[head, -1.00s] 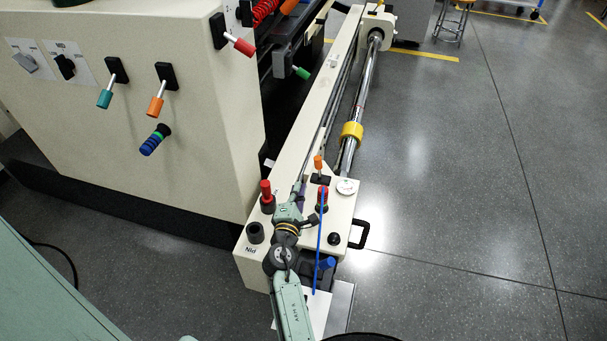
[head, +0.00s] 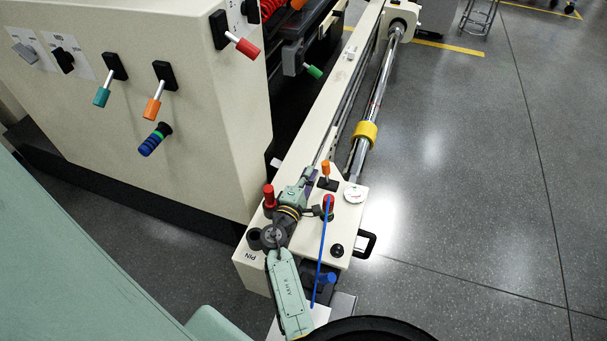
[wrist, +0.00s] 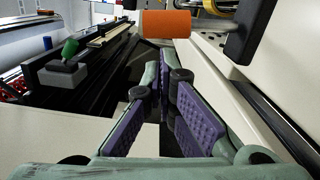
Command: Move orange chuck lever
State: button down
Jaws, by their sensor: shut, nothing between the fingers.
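The orange chuck lever (head: 326,168) stands on a black base at the near end of the long cream rail. Its orange handle (wrist: 165,24) lies across the top of the wrist view, with a silver stem to its right. My gripper (head: 310,181) is just left of and slightly below the lever in the head view. In the wrist view my gripper (wrist: 163,78) shows two purple-padded fingers, shut and empty, with the orange handle beyond the fingertips. No contact with the handle shows.
A red-topped knob (head: 328,203) and a blue rod (head: 320,252) stand close to my wrist. A second red knob (head: 269,196) is left of my arm. Another orange lever (head: 153,108) is on the cream cabinet (head: 200,150). Open floor (head: 470,190) lies right.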

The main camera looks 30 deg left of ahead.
aim_at(325, 168)
jog(key=shift+w+a, duration=0.1)
jog(key=shift+w, duration=0.4)
jog(key=d+m+b, duration=0.2)
jog(key=b, duration=0.1)
jog(key=d+m+b, duration=0.1)
jog(key=m, duration=0.1)
jog(key=shift+w+d+r+b, duration=0.1)
jog(key=shift+w+r+b, duration=0.2)
jog(key=shift+w+r, duration=0.1)
jog(key=shift+w+d+r+m, duration=0.1)
jog(key=shift+d+r+m, duration=0.25)
jog(key=shift+m, duration=0.25)
